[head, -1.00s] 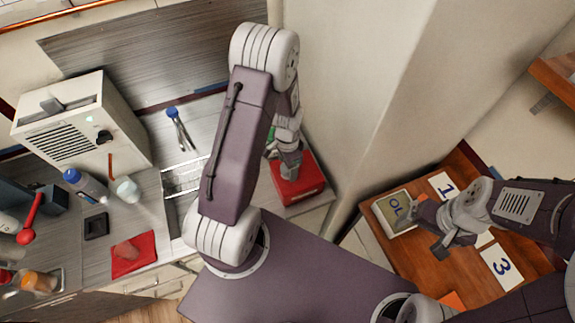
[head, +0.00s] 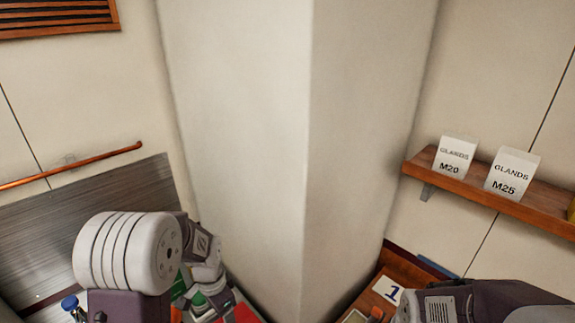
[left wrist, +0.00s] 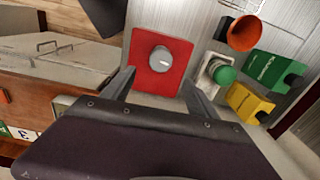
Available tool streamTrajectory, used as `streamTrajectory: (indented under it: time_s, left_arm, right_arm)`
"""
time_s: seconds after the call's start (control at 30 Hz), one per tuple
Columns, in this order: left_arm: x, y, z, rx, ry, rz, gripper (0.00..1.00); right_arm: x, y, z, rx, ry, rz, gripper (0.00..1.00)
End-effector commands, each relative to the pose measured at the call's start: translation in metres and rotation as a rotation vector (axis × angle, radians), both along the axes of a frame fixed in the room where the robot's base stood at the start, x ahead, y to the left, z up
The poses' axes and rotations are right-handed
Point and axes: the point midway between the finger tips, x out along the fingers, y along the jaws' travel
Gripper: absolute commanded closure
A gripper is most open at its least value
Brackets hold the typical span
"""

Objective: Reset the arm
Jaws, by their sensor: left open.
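My left gripper (left wrist: 160,98) is open, with its two fingers apart and nothing between the tips. In the left wrist view a red square plate (left wrist: 143,78) with a round grey knob (left wrist: 161,60) lies just beyond the fingertips. In the head view my left arm comes in at the lower left, with its gripper (head: 208,300) low over the red plate (head: 240,314). My right arm enters at the lower right. Its gripper is at the bottom edge and mostly cut off, so its fingers cannot be made out.
Beside the plate are a green round button (left wrist: 224,75), an orange cup-like part (left wrist: 243,33), a green block (left wrist: 268,68) and a yellow block (left wrist: 245,102). A wall column (head: 300,130) stands ahead. A shelf (head: 480,193) holds two GLANDS cards. A number 1 card (head: 387,289) lies at right.

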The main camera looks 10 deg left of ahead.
Motion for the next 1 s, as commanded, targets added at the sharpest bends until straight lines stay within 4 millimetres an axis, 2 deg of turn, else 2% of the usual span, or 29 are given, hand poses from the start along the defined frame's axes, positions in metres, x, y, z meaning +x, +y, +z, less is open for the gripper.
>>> streamTrajectory:
  time_s: [0.03, 0.13, 0.2, 0.3, 0.37, 0.5, 1.0]
  left_arm:
    - [0.001, -0.008, -0.021, 0.003, -0.034, -0.025, 0.32]
    - [-0.025, -0.028, -0.043, -0.005, -0.077, -0.003, 0.32]
    - [-0.053, -0.04, -0.056, -0.025, -0.094, 0.156, 0.32]
    - [-0.08, -0.043, -0.056, -0.045, -0.084, 0.395, 0.32]
    - [-0.09, -0.043, -0.057, -0.051, -0.069, 0.514, 0.32]
    - [-0.09, -0.043, -0.058, -0.063, -0.069, 0.679, 0.32]
    - [-0.09, -0.043, -0.058, -0.065, -0.069, 0.705, 0.32]
  right_arm:
    - [0.0, 0.0, -0.035, 0.0, 0.001, 0.0, 0.12]
    - [-0.001, 0.0, -0.078, 0.0, 0.002, 0.0, 0.12]
    - [-0.001, 0.0, -0.097, 0.0, 0.003, 0.0, 0.12]
    - [-0.001, 0.0, -0.092, 0.0, 0.002, 0.0, 0.12]
    - [0.0, 0.0, -0.088, 0.0, 0.001, 0.0, 0.12]
    - [0.0, 0.0, -0.087, 0.0, 0.001, 0.0, 0.12]
    - [0.0, 0.0, -0.087, 0.0, 0.001, 0.0, 0.12]
